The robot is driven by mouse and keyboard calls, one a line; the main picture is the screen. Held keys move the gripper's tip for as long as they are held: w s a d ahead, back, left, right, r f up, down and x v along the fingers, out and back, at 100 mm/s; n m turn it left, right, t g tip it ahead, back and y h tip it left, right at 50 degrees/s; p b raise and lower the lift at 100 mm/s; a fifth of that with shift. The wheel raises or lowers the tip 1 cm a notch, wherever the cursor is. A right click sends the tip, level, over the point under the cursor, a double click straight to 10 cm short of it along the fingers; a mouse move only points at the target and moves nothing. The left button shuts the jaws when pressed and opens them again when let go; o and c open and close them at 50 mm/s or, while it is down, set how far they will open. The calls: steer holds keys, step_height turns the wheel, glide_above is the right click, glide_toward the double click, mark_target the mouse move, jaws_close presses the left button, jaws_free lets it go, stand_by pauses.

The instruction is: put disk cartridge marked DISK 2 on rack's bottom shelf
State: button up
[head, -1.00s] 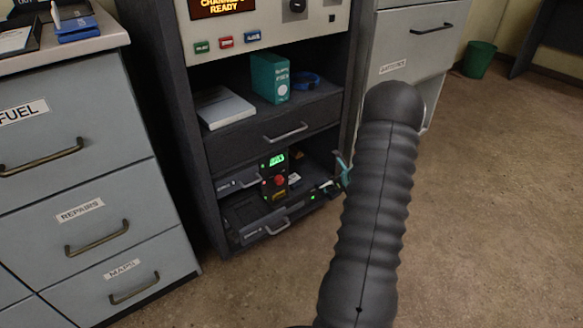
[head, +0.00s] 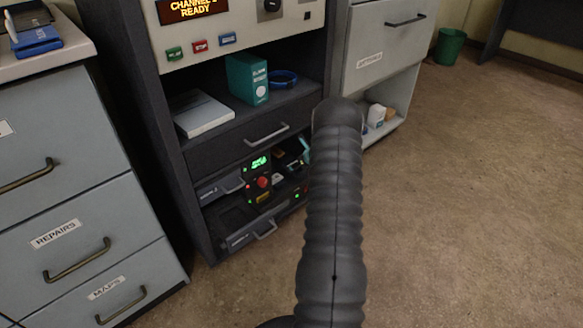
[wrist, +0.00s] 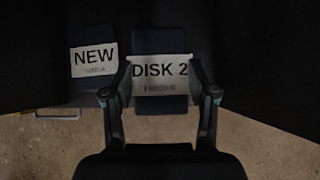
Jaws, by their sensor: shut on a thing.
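The cartridge marked DISK 2 (wrist: 160,72) is dark with a white label and sits between the two fingers of my gripper (wrist: 160,64) in the wrist view. The gripper is shut on it. In the head view my dark ribbed arm hides most of the gripper; a small teal part shows by the rack's lower opening. The dark rack (head: 165,140) stands left of my arm. Its low opening (head: 235,215) holds a device with a green display and red button (head: 260,180). The arm hides the right side of this opening.
A dark item labelled NEW (wrist: 94,62) lies left of the cartridge in the wrist view. The rack's upper shelf holds a teal binder (head: 246,80), a white box (head: 202,113) and a blue ring (head: 284,79). Grey drawers (head: 70,210) stand left; open floor (head: 470,200) lies right.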

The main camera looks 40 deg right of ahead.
mark_target(300, 169)
steer(key=w, duration=0.3)
steer(key=shift+a, duration=0.1)
steer(key=shift+f, duration=1.75)
steer(key=shift+s+f, duration=0.1)
steer(key=shift+f+b, duration=0.1)
steer(key=shift+b, duration=0.2)
steer(key=o, duration=1.3)
steer(key=shift+r+p, duration=0.3)
steer(key=v, duration=0.7)
steer(key=shift+s+r, duration=0.1)
steer(key=shift+s, duration=0.05)
